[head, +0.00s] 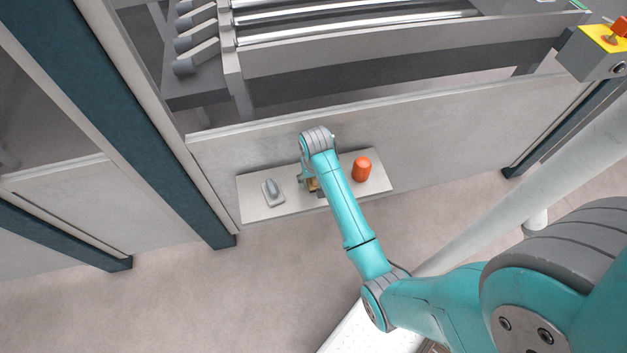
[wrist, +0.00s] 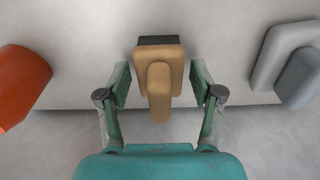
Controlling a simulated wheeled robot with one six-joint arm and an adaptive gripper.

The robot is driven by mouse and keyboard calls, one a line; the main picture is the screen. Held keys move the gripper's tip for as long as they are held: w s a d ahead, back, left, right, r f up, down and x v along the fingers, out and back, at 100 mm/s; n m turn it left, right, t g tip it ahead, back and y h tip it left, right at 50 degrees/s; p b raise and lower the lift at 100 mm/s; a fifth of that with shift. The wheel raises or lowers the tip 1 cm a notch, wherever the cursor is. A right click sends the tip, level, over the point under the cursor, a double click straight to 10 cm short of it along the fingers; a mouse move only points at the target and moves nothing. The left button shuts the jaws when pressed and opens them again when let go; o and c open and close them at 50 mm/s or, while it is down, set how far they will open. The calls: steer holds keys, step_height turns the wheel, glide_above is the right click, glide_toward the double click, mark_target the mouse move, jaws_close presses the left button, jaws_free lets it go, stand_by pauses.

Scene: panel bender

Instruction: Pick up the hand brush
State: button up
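The hand brush (wrist: 160,75) is tan with a dark strip along its far edge. In the wrist view it lies on the pale shelf between my two gripper fingers, its handle pointing toward my palm. My gripper (wrist: 160,88) is open, with a finger on each side of the brush and visible gaps to both. In the head view my gripper (head: 311,184) is at the shelf, and my arm covers most of it. Only a bit of the tan brush (head: 313,185) shows there.
The shelf (head: 252,198) juts from a pale panel below the machine's rollers (head: 350,20). A grey object (head: 271,192) stands on its left and an orange object (head: 361,169) on its right. In the wrist view, the orange object (wrist: 20,85) is left and the grey one (wrist: 290,65) right.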

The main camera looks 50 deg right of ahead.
steer(key=c, duration=1)
step_height(320, 180, up, 10)
